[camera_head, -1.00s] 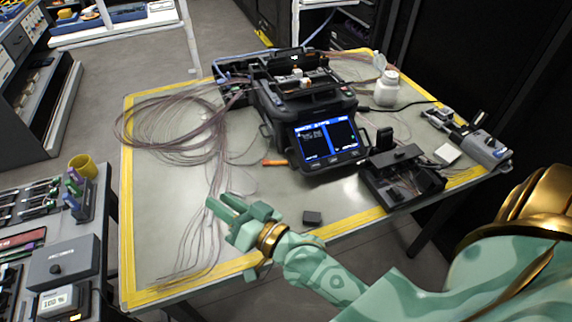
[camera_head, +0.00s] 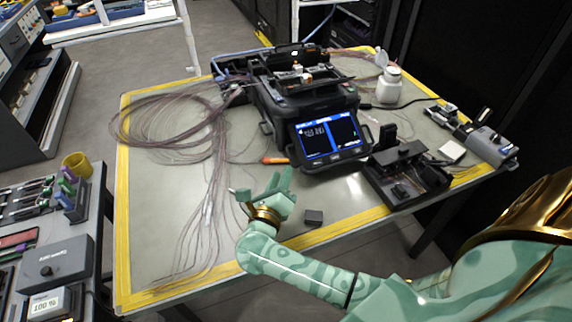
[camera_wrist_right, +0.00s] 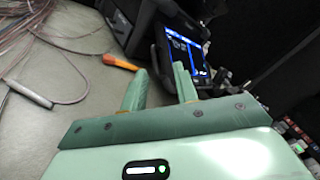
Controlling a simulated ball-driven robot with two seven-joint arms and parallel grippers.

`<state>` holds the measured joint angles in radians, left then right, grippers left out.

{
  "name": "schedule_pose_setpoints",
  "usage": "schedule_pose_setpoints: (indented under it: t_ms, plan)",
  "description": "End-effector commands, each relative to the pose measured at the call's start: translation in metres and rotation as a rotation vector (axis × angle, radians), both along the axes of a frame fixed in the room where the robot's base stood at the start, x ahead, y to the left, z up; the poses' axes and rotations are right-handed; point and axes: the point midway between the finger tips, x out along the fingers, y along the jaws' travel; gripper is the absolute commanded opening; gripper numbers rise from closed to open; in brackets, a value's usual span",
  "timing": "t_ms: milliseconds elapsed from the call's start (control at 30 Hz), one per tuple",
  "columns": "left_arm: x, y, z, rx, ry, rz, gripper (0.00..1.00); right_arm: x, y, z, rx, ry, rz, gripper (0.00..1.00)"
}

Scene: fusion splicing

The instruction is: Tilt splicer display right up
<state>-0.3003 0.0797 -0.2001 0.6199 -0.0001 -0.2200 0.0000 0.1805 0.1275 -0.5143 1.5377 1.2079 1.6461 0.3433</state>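The black fusion splicer (camera_head: 300,95) stands at the back of the table, its lit display (camera_head: 328,138) tilted on its front side and facing me. In the right wrist view the display (camera_wrist_right: 183,50) shows beyond the fingers, with part of the splicer's dark body (camera_wrist_right: 130,22) beside it. My green right gripper (camera_head: 280,182) is over the table in front of the display and left of it, its fingers pointing toward the splicer. In the right wrist view its two fingers (camera_wrist_right: 160,85) are apart with nothing between them. It does not touch the display. My left gripper is not in view.
An orange-handled tool (camera_head: 275,160) lies just left of the display. Loose fibre cables (camera_head: 180,125) cover the table's left side. A black tool tray (camera_head: 405,172) stands right of the display, a white bottle (camera_head: 388,86) behind it.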

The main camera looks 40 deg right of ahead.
Motion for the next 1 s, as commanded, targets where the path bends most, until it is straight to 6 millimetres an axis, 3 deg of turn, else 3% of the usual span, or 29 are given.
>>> schedule_pose_setpoints:
  t_ms: [67,200,400,800,900,933,1000]
  plan:
    - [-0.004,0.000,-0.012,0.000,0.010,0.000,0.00,0.001,0.000,-0.027,-0.004,0.006,0.002,0.30]
    - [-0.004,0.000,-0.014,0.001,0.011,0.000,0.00,0.022,-0.027,-0.021,-0.006,-0.001,0.000,0.30]
    - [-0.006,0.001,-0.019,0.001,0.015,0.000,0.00,0.042,-0.050,-0.021,-0.003,0.000,0.001,0.30]
    - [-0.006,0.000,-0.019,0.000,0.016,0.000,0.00,0.049,-0.057,-0.019,-0.002,0.000,0.001,0.30]
    - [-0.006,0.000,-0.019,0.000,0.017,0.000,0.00,0.049,-0.057,-0.019,-0.002,0.000,0.001,0.05]
    - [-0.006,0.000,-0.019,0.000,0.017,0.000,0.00,0.049,-0.057,-0.019,-0.002,0.000,0.001,0.00]
    - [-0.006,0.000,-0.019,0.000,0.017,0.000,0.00,0.049,-0.057,-0.019,-0.001,0.000,0.002,0.00]
